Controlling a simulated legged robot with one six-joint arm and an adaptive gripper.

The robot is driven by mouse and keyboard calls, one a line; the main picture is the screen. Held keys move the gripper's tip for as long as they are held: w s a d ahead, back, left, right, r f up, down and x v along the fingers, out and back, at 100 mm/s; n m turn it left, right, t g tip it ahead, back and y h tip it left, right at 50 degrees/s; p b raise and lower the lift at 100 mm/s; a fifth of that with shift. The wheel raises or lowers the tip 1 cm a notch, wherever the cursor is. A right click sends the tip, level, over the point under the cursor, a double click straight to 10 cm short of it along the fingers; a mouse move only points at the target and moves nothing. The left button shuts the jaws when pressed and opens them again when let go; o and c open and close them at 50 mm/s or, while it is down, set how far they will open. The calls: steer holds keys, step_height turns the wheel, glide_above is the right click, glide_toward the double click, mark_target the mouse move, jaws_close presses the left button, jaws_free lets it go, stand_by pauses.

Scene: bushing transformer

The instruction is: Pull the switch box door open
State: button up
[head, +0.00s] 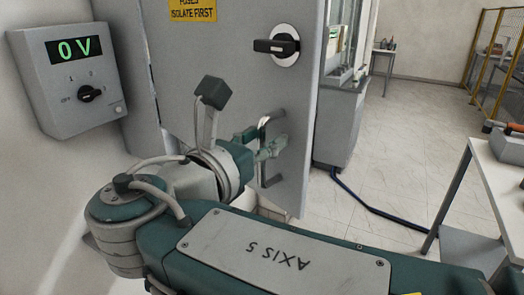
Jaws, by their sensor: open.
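The switch box door (234,65) is a grey metal panel with a yellow warning label (193,10). It stands upright in the middle, and its right edge is clear of the things behind it. A black rotary handle (277,46) on a round plate sits high on the door, lying about level. A metal pull handle (272,152) sits lower, near the right edge. My gripper (274,148) is open at the pull handle, with its fingers around or beside it; I cannot tell whether they touch. My wrist and arm hide the lower left of the door.
A grey meter box (71,80) reading 0 V hangs on the left wall. Behind the door stands a grey cabinet (340,125), with a dark cable (375,207) on the floor. A table (500,185) is at right.

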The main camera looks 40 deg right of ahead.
mark_target(279, 77)
step_height(279, 77, up, 8)
steer(key=shift+f, duration=0.1)
stand_by(0.7)
